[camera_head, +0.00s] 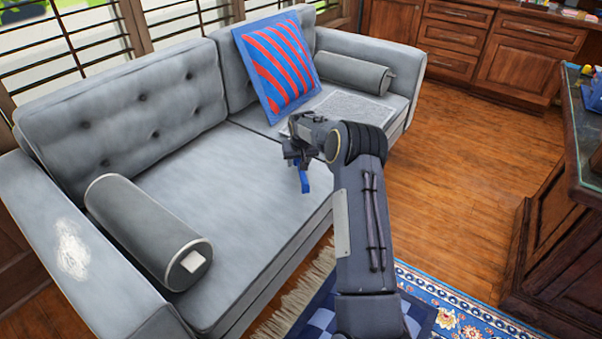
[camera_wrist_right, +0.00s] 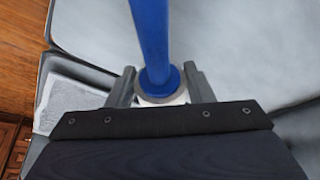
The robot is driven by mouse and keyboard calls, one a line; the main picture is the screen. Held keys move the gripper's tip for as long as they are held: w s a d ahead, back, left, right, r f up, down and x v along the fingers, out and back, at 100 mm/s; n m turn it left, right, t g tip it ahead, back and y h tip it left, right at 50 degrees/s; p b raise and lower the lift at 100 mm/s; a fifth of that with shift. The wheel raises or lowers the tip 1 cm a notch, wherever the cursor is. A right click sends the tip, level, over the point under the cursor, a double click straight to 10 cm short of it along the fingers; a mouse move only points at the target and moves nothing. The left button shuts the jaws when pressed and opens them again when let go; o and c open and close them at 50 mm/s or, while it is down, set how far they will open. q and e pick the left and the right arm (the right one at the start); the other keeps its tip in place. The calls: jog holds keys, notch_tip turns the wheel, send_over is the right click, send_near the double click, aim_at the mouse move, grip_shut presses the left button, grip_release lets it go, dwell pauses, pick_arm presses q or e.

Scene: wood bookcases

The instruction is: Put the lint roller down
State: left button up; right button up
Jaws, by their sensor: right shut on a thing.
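My right gripper (camera_head: 297,160) is over the front of the grey sofa's seat, with the arm reaching in from the lower right. It is shut on the lint roller, whose blue handle (camera_head: 304,179) shows below the jaws. In the right wrist view, the blue handle (camera_wrist_right: 150,40) runs up from between the two grey fingers (camera_wrist_right: 158,85), with a round blue collar and a pale part at its lower end. The rest of the roller is hidden by the gripper. My left gripper is not in view.
The grey sofa (camera_head: 235,185) has a clear middle seat. A grey bolster (camera_head: 145,230) lies at the left and another (camera_head: 352,73) at the right. A striped cushion (camera_head: 277,65) leans on the backrest near a pale patch (camera_head: 350,106). A dark counter (camera_head: 570,190) stands right.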

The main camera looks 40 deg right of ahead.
jog(key=shift+w+d+f, duration=0.3)
jog(key=shift+d+f, duration=0.35)
jog(key=shift+f, duration=0.2)
jog(key=shift+f+b, duration=0.65)
jog(key=shift+f, duration=0.95)
jog(key=shift+f, duration=0.2)
jog(key=o, duration=0.9)
jog(key=shift+f, duration=0.1)
jog(key=shift+o, duration=0.2)
